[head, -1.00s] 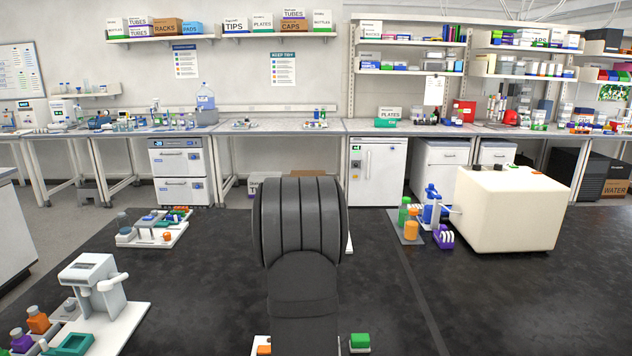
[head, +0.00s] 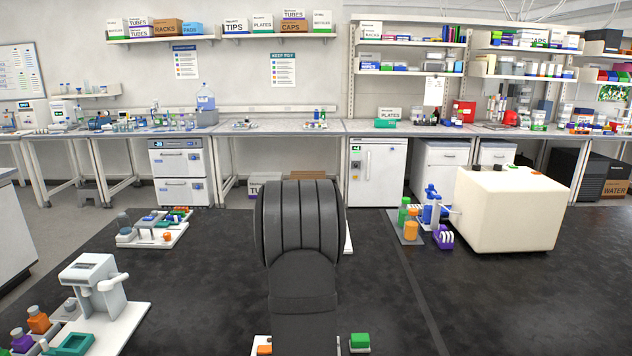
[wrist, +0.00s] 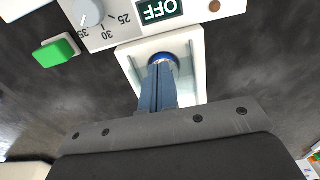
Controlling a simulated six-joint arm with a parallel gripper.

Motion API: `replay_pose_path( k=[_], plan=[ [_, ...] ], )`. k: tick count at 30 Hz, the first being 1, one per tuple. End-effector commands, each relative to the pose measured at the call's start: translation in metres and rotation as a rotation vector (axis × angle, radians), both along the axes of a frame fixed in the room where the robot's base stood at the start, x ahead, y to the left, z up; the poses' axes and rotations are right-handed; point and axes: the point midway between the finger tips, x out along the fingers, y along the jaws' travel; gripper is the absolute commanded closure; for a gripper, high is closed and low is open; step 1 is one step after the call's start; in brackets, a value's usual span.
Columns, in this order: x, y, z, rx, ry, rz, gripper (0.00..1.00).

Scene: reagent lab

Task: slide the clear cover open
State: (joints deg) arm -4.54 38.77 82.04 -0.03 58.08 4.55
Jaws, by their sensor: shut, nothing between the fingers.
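In the wrist view, my gripper (wrist: 160,64) has its two blue-grey fingers together with nothing between them. The fingertips are over a white open-framed housing (wrist: 126,52), close to a round blue part (wrist: 162,58) inside it. I cannot tell whether they touch it. Pale, glassy edges (wrist: 187,84) show beside the fingers and may belong to the clear cover; its outline and position are not clear. The housing adjoins a white panel (wrist: 120,38) with a grey dial (wrist: 88,12) and a display reading OFF (wrist: 158,10). In the head view my arm hides this device and my gripper.
A green block (wrist: 57,52) lies beside the panel; it also shows in the head view (head: 359,341), with an orange piece (head: 264,349) left of my arm. A white instrument (head: 90,275) stands at left, a cream box (head: 510,210) at right.

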Motion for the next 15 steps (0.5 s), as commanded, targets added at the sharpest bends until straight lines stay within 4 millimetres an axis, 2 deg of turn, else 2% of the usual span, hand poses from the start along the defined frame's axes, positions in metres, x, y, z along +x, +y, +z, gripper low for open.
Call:
replay_pose_path(
  k=[1,8,15],
  plan=[
    [-0.008,0.0,-0.014,-0.002,0.031,0.0,1.0],
    [-0.006,0.0,-0.014,-0.001,0.031,0.0,1.0],
    [0.005,0.0,-0.014,-0.001,0.03,0.0,1.0]
  ],
)
